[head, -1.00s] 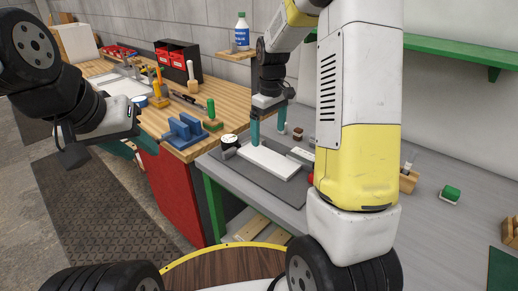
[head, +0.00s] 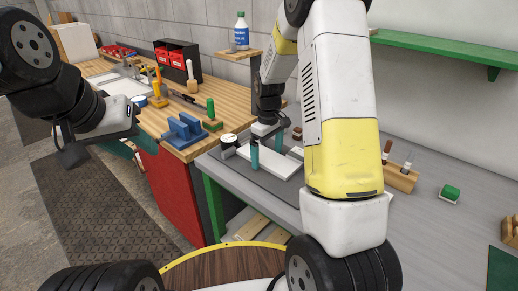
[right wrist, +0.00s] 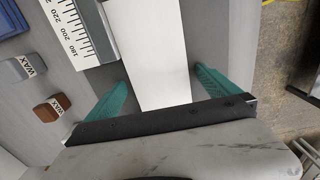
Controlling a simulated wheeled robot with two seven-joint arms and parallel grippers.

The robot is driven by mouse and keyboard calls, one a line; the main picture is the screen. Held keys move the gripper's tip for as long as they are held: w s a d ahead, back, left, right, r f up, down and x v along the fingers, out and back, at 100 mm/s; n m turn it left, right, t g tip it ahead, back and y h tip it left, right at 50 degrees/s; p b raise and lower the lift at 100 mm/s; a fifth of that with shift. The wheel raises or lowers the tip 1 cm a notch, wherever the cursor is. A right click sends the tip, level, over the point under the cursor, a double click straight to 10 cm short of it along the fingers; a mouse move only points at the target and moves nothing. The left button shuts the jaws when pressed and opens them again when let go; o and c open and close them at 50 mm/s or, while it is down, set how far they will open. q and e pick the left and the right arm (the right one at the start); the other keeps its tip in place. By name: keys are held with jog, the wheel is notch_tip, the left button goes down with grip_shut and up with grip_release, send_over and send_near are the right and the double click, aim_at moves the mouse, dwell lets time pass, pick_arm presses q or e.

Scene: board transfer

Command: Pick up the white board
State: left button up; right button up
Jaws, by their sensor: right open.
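The white board (head: 287,167) lies flat on a dark grey mat (head: 246,176) on the grey bench; my right arm hides its right part in the head view. My right gripper (head: 266,158) is low over the board's far left end. In the right wrist view the board (right wrist: 150,60) runs between the two teal fingers of the right gripper (right wrist: 160,88), one on each side with a gap. That gripper is open and holds nothing. My left gripper (head: 136,147) hangs at the left beside the wooden bench, its fingers partly hidden by its wrist.
A ruler block (right wrist: 82,32) and grey and brown wax blocks (right wrist: 22,70) lie beside the board. A round dial (head: 229,141) stands left of my right gripper. A blue block (head: 182,131) sits on the wooden bench. A tool holder (head: 400,177) stands to the right.

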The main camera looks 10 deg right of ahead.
aim_at(267, 159)
jog(key=c, duration=1.6)
jog(key=shift+r, duration=0.55)
jog(key=r, duration=0.1)
jog(key=s+r, duration=0.1)
jog(key=shift+a+r, duration=0.15)
jog(key=shift+r, duration=0.25)
jog(key=s+a, duration=0.1)
jog(key=s, duration=0.3)
jog(key=s+a, duration=0.1)
jog(key=s, duration=0.4)
jog(key=s+a+r, duration=0.1)
jog(key=s+a, duration=0.1)
jog(key=s, duration=0.3)
jog(key=shift+s+r, duration=0.1)
jog(key=shift+s, duration=0.15)
jog(key=shift+w, duration=0.1)
